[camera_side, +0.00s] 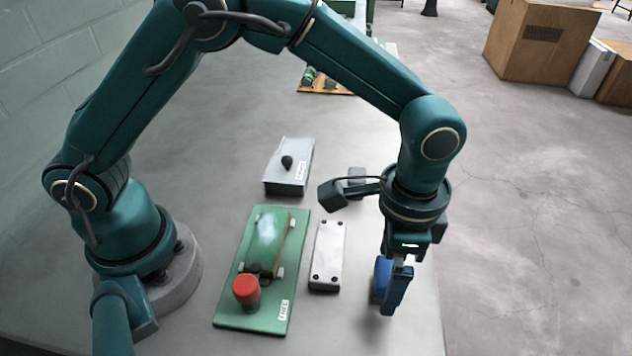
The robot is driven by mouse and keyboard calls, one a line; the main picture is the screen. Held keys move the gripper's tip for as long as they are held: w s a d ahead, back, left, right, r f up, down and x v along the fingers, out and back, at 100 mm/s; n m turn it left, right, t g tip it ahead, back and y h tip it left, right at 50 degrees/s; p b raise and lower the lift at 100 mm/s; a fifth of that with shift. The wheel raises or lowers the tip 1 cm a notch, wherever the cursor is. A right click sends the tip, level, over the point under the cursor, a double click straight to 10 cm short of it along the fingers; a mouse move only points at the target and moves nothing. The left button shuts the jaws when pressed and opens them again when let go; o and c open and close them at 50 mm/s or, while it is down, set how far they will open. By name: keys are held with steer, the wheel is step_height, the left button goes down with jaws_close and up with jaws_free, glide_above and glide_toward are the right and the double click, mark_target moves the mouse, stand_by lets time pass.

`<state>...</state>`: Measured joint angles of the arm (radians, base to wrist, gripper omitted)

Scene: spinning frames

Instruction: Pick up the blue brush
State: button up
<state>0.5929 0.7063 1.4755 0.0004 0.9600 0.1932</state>
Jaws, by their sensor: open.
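My gripper (391,282) points down over the right part of the grey table, to the right of the white block, and is open. Two blue upright pieces show at its lower end: a shorter one (381,277) on the left and a longer, darker one (397,292) on the right. I cannot tell which of them is a finger and which is the blue brush. A small silver part shows just above the longer one. No other blue brush is in clear view. Whether anything touches the table under the gripper is hidden.
A green board (225,308) with a red knob (246,289) lies left of centre. A white block (327,258) with dark holes lies beside it. A grey box (288,170) with a black knob stands behind. The table's right edge is close to my gripper.

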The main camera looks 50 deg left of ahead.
mark_target(390, 271)
steer(key=shift+f, duration=0.5)
steer(key=c, duration=1.4)
steer(key=shift+r, duration=0.1)
steer(key=shift+r, duration=0.65)
step_height(390, 271, up, 3)
steer(key=w+a+r, duration=0.2)
steer(key=a+r, duration=0.4)
steer(key=a, duration=0.5)
steer(key=shift+a+r, duration=0.25)
steer(key=shift+a, duration=0.05)
